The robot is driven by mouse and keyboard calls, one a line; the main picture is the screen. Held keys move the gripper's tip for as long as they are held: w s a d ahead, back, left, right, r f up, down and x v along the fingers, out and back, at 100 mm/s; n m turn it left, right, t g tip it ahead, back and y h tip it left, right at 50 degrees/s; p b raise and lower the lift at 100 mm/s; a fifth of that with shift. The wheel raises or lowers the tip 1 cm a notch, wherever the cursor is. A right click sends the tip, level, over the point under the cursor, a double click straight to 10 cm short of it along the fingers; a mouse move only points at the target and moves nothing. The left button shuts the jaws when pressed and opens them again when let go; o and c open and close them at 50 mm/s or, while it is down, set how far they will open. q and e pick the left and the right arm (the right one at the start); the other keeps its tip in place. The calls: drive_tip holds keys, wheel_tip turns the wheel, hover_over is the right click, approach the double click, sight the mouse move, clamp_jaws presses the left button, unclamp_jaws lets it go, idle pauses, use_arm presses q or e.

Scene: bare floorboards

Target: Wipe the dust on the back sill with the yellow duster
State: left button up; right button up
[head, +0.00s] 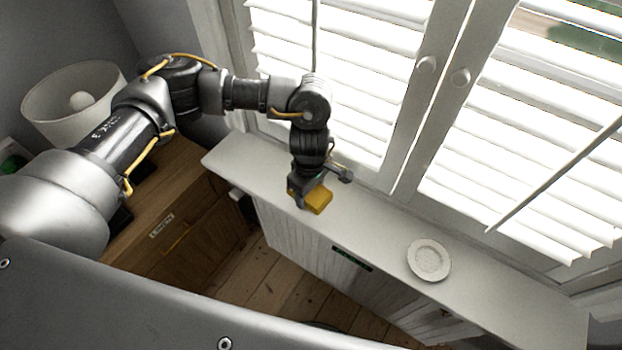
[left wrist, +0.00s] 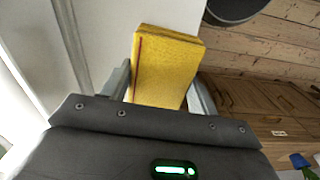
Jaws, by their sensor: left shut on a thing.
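My left gripper (head: 305,190) is over the white sill (head: 375,232) below the shutters, toward the sill's left part. It is shut on the yellow duster (head: 319,199), a small yellow block low at the sill surface; I cannot tell whether it touches. In the left wrist view the duster (left wrist: 166,68) sits between the two fingers, with a dark red line along one side. No dust can be made out on the sill. My right gripper is not in view.
A pale round dish (head: 429,259) stands on the sill to the right of the gripper. White shuttered windows (head: 500,110) rise behind the sill. A wooden cabinet (head: 190,235) with a white lampshade (head: 75,100) stands at left. Floorboards (head: 290,290) show below. The sill between duster and dish looks clear.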

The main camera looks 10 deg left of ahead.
use_arm(q)
drive_tip(key=shift+r+p, duration=0.7)
drive_tip(key=shift+r, duration=0.8)
